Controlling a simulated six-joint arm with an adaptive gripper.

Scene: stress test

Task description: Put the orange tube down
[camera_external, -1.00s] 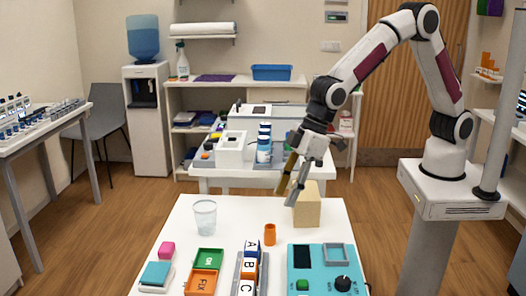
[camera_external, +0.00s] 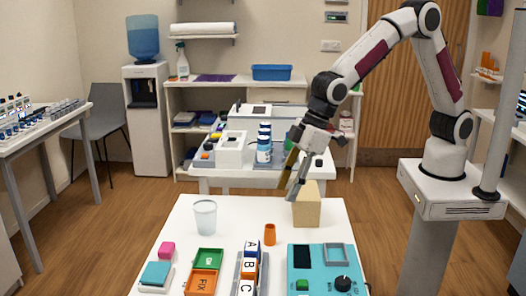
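The orange tube (camera_external: 270,235) stands upright on the white table (camera_external: 237,216), left of the wooden block and behind the teal device. My gripper (camera_external: 288,193) is above the table, up and slightly right of the tube and apart from it. Its two fingers point down and to the left, with a gap between them and nothing seen in it. The tube is in full view.
A beige wooden block (camera_external: 307,210) stands close below and right of my gripper. A clear cup (camera_external: 205,217) is at the left. Lettered blocks (camera_external: 250,265), a teal device (camera_external: 325,270), a pink cube (camera_external: 167,249) and coloured trays (camera_external: 207,259) fill the front.

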